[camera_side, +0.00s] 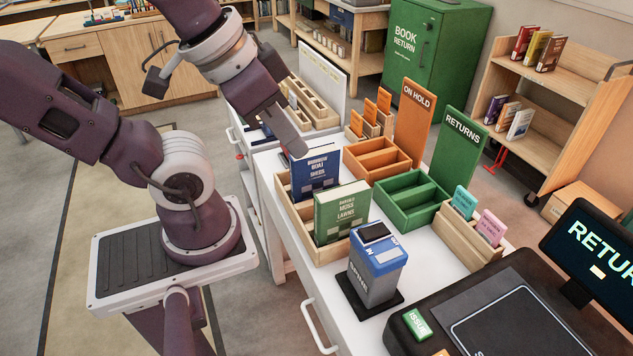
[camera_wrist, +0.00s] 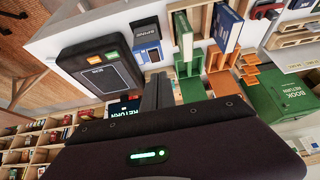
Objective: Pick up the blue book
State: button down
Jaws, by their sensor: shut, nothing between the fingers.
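The blue book (camera_side: 315,173) stands upright in a light wooden tray (camera_side: 288,205), behind a green book (camera_side: 342,212). In the wrist view the blue book (camera_wrist: 228,28) is at the top right of centre, with the green book (camera_wrist: 183,35) to its left. My gripper (camera_side: 298,150) is just left of and above the blue book in the side view, apart from it as far as I can tell. In the wrist view my gripper (camera_wrist: 158,78) is shut and empty, its fingers pointing up the picture.
Orange (camera_side: 388,158) and green (camera_side: 412,200) trays with tall sign boards stand to the right.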

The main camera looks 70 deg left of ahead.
dwell(0.4)
jog(key=c, duration=0.9)
grip_release()
jog(key=shift+c, duration=0.2)
notch_tip(320, 180, up, 5)
jog(key=g, duration=0.6)
send_over(314, 175)
jog(key=a, duration=0.2)
jog(key=f, duration=2.3)
jog(key=w+f, duration=0.1)
jog(key=f, duration=1)
jog(key=shift+d+f, duration=0.1)
jog(key=shift+f, duration=0.3)
